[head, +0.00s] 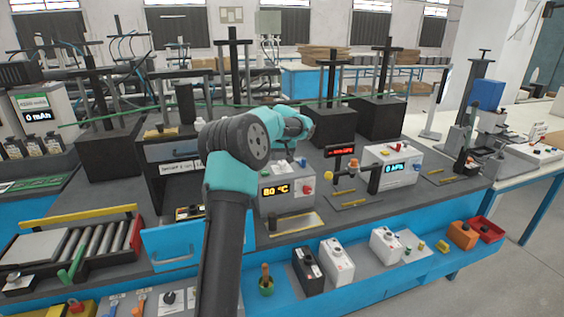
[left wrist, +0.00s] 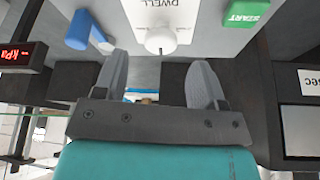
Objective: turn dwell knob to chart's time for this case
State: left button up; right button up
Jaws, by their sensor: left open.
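The white dwell knob (left wrist: 160,40) shows at the top of the left wrist view, on a pale panel beside the upside-down word DWELL. My left gripper (left wrist: 161,62) is open and empty. Its two grey fingers are wide apart, on either side of the knob's line and apparently short of it. A green START button (left wrist: 244,13) is to the knob's right, and a blue part (left wrist: 88,32) is to its left. In the head view my left arm reaches over the bench and its teal wrist hides the fingers. I cannot make out a readable chart. My right gripper is not in view.
A box showing 80 °C (head: 275,190) stands beside my forearm. A red display (head: 342,151) and a white box with a blue readout (head: 393,168) are to the right. Black block stands (head: 380,118) are behind. Black (head: 307,265) and white cases (head: 337,262) line the front shelf.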

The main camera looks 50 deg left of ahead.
aim_at(282, 162)
pick_arm(q)
jog(key=shift+x, duration=2.05)
jog(key=shift+c, duration=0.2)
jog(key=c, duration=0.9)
jog(key=shift+o, duration=0.2)
jog(key=shift+d+n, duration=0.1)
jog(key=shift+n, duration=0.2)
jog(key=n+g, duration=0.1)
jog(key=n, duration=0.1)
jog(key=n+g+y, duration=0.1)
jog(key=n, duration=0.2)
jog(key=shift+w, duration=0.15)
jog(key=n+g, duration=0.1)
jog(key=n, duration=0.2)
jog(key=n+g, duration=0.1)
jog(key=n, duration=0.2)
jog(key=shift+g, duration=0.3)
jog(key=shift+n+h, duration=0.3)
